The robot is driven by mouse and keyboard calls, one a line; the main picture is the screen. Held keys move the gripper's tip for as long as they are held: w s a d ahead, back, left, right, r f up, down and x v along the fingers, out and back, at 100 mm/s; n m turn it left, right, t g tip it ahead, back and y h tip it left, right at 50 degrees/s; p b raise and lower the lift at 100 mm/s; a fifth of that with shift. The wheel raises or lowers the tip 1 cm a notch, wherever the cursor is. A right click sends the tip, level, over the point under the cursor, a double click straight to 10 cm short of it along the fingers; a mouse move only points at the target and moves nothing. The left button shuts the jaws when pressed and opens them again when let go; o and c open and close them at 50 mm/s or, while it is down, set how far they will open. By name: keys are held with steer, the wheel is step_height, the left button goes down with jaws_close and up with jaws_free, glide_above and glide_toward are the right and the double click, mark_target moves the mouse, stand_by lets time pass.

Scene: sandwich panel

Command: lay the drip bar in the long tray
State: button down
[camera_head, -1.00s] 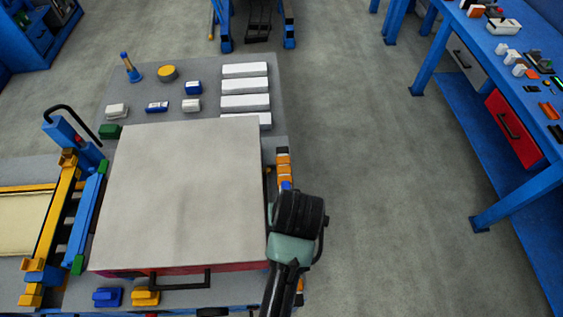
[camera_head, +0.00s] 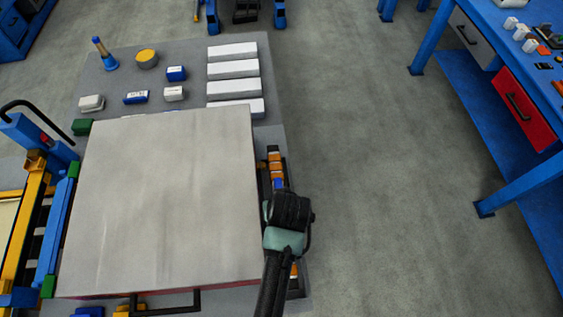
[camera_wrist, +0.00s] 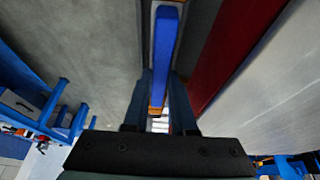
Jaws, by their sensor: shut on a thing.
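A blue bar (camera_wrist: 165,45), which I take to be the drip bar, runs lengthwise between the fingers of my gripper (camera_wrist: 165,105) in the wrist view. My gripper is shut on it. In the head view only a small blue piece (camera_head: 278,184) shows just beyond my dark wrist, which hides the fingers. The long tray (camera_head: 262,172) is a narrow dark strip along the right side of the big pale panel. My gripper is over it. Orange and white pieces (camera_head: 274,160) show along the tray. Whether the bar touches the tray floor cannot be told.
The large pale panel (camera_head: 165,200) stands close left of my gripper, above a red side. White blocks (camera_head: 232,69) and small parts lie on the grey table behind. A blue bench (camera_head: 545,180) with a red drawer is at right. Open floor (camera_head: 380,180) lies between.

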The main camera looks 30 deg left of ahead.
steer(key=shift+f+b, duration=3)
steer(key=shift+f, duration=0.25)
steer(key=shift+w+f+b, duration=0.1)
steer(key=shift+f+b, duration=0.95)
steer(key=shift+f, duration=0.8)
steer(key=c, duration=0.7)
jaws_free()
steer(key=shift+o, duration=0.2)
steer(key=v, duration=1.3)
steer(key=shift+b, duration=0.35)
